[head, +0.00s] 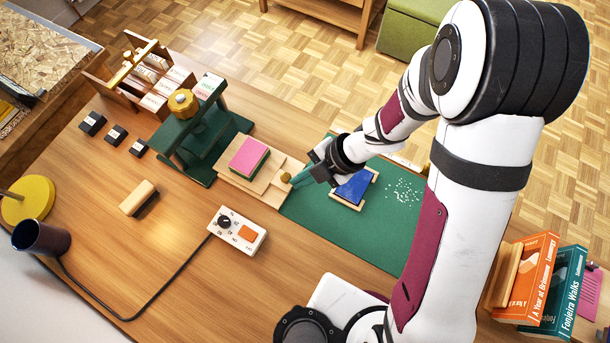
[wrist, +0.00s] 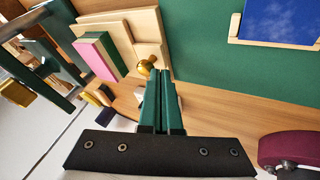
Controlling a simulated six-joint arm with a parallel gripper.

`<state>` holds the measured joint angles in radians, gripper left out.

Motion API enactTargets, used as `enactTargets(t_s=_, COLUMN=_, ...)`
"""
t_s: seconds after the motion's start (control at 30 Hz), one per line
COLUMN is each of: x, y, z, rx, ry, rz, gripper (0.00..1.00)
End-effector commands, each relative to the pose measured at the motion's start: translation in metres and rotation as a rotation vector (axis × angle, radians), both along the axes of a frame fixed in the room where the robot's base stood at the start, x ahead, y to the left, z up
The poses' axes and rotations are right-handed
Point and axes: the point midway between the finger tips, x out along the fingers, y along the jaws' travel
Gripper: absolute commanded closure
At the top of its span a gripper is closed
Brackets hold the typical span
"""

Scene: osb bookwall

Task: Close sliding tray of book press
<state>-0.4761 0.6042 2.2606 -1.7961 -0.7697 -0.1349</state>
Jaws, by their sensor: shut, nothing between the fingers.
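The book press (head: 200,135) is a dark green frame with a yellow knob on top, at the left of the green mat. Its light wooden sliding tray (head: 262,190) sticks out of the frame toward the mat. A pink-topped green book (head: 248,156) lies on the tray. A small brass knob (head: 286,177) sits at the tray's outer end. In the wrist view the tray (wrist: 128,48) and brass knob (wrist: 146,66) show just beyond my fingers. My gripper (head: 296,180) is shut and empty, its green fingertips close beside the knob. I cannot tell whether they touch it.
A blue book in a wooden holder (head: 355,187) lies on the green mat (head: 340,232), right of my gripper. A wooden rack (head: 128,75) is behind the press.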

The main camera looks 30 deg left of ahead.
Motion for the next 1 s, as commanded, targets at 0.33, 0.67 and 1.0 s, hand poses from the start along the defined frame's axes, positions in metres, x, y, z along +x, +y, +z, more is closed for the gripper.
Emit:
enactTargets(t_s=0.33, x=0.001, y=0.051, z=0.0, rx=0.001, ry=-0.002, rz=0.006, gripper=1.0)
enactTargets(t_s=0.67, x=0.001, y=0.132, z=0.0, rx=0.001, ry=-0.001, rz=0.002, gripper=1.0)
enactTargets(t_s=1.0, x=0.0, y=0.147, z=0.001, rx=0.004, ry=0.0, rz=-0.003, gripper=1.0)
